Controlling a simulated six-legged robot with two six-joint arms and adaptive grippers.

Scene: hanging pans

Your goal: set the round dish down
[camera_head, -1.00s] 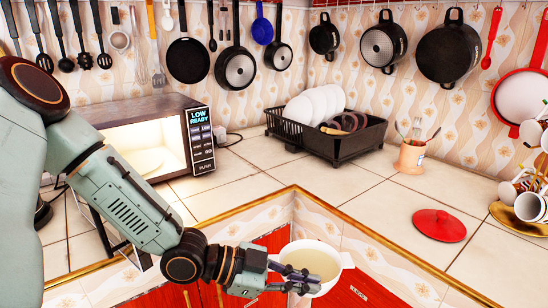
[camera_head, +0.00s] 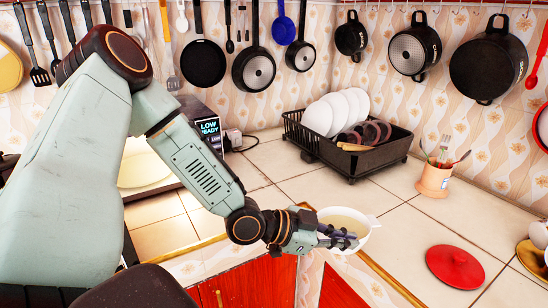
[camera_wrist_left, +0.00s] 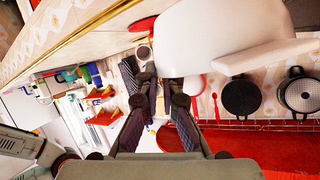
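The round dish (camera_head: 348,224) is a white bowl with a pale inside and small side handles. It is level in the head view and overlaps the gilt front edge of the counter near the inner corner. My left gripper (camera_head: 345,239) is closed on its near side, with the dark fingers at the rim. In the left wrist view the white dish (camera_wrist_left: 220,38) fills the top, right beyond the fingers (camera_wrist_left: 162,88). Whether the dish touches the counter cannot be told. My right gripper is out of view.
The tiled counter (camera_head: 390,225) is clear between the black dish rack (camera_head: 350,150), the utensil pot (camera_head: 433,180) and the red lid (camera_head: 454,266). A lit microwave (camera_head: 208,128) stands behind my left arm. Pans (camera_head: 254,70) hang on the wall.

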